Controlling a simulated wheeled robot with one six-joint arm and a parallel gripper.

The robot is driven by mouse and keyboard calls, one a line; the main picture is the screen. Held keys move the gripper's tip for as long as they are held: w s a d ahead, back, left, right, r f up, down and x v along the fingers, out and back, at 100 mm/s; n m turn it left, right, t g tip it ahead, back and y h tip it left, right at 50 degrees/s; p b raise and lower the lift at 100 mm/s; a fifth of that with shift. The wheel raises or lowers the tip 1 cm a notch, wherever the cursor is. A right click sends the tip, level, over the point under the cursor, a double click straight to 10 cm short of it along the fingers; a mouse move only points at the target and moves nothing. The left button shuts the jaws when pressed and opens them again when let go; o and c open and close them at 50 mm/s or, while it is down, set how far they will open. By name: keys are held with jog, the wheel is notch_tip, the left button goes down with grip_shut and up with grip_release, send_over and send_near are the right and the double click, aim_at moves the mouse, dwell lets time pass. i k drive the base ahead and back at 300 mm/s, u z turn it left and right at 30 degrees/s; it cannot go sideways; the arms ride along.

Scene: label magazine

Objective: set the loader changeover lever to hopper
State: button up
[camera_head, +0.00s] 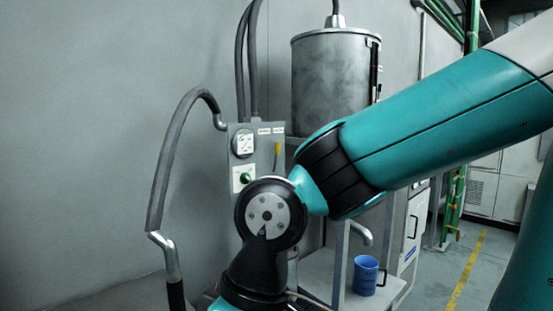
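The changeover lever (278,149) has a yellow grip on a thin stem. It sits on the right part of a grey control panel (241,209), and its grip points up, roughly under the right of two small labels. The labels are too small to read, so I cannot tell which setting the lever is at. My arm crosses from the right, and its wrist joint covers the panel's lower part just below the lever. My gripper does not show in this view.
A metal drum (328,75) stands behind my arm, with hoses at its left. A bent grey hose (165,165) arches left of the panel. A green knob (246,178) and a round dial (243,143) are on the panel. A blue cup (365,277) stands on a low shelf (322,275).

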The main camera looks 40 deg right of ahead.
aim_at(278, 146)
jog(key=k, duration=0.5)
jog(key=z, duration=1.55)
jog(key=i, duration=1.25)
jog(key=u, duration=2.05)
